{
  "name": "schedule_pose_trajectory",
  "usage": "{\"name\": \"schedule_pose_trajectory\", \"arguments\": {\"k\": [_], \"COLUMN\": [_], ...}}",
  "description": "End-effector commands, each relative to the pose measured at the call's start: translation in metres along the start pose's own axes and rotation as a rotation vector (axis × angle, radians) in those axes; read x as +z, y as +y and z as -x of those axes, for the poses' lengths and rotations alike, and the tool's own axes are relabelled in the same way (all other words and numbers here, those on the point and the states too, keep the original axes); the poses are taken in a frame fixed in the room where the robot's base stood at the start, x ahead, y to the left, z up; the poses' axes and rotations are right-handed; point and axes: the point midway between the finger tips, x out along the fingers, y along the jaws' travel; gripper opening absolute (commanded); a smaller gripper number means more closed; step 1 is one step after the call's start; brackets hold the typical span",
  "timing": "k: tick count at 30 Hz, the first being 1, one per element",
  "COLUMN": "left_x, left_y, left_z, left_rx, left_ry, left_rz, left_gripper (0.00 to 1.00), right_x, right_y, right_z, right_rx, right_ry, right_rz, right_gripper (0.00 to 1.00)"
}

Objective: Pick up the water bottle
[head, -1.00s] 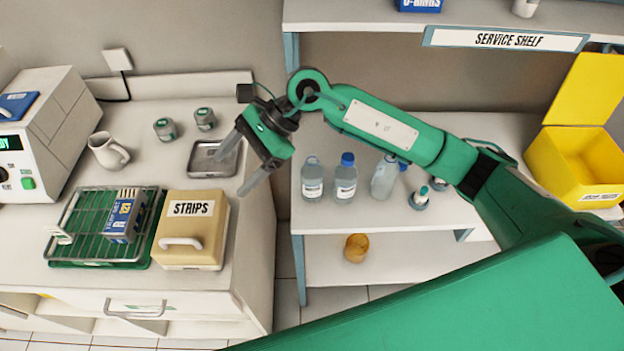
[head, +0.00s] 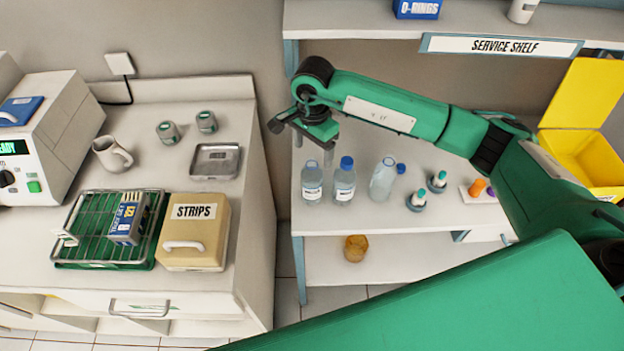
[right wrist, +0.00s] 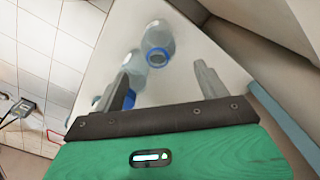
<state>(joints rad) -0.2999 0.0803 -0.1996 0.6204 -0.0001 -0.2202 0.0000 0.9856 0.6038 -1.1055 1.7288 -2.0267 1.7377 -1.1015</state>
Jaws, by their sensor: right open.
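Three clear bottles stand in a row on the service shelf's middle board: one with a pale cap (head: 312,183), one with a blue cap (head: 344,183), and one that looks open at the top (head: 382,181). Which one is the water bottle I cannot tell. My right gripper (head: 314,152) is open and empty, fingers pointing down, just behind and above the left two bottles. In the right wrist view the gripper (right wrist: 164,75) has its fingers spread, and a clear bottle with a blue ring (right wrist: 159,38) shows beyond them. My left gripper is out of view.
A loose blue cap (head: 401,169) and teal-topped dropper bottles (head: 417,200) are right of the bottles. A yellow bin (head: 580,160) stands at the far right. An amber jar (head: 356,248) is on the lower board. The left counter holds a STRIPS box (head: 195,240) and metal tray (head: 236,164).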

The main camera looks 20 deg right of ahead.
Motion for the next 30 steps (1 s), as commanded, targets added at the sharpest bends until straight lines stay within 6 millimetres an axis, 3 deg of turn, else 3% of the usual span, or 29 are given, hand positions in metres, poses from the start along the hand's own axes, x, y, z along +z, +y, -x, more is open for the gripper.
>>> {"name": "schedule_pose_trajectory", "arguments": {"k": [8,18,25,30], "left_x": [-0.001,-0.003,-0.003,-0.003], "left_y": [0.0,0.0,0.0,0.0], "left_z": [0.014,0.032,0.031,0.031], "left_rx": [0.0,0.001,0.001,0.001], "left_ry": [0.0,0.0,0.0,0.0], "left_rz": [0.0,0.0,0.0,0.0], "left_gripper": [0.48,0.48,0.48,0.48], "right_x": [0.004,0.008,0.007,0.007], "right_y": [0.002,0.003,0.002,0.002], "right_z": [-0.017,-0.057,-0.06,-0.06], "right_rx": [0.002,0.0,-0.001,-0.002], "right_ry": [-0.002,-0.001,0.0,0.0], "right_rz": [0.001,0.0,0.001,0.001], "right_gripper": [0.75,0.75,0.75,0.44]}}
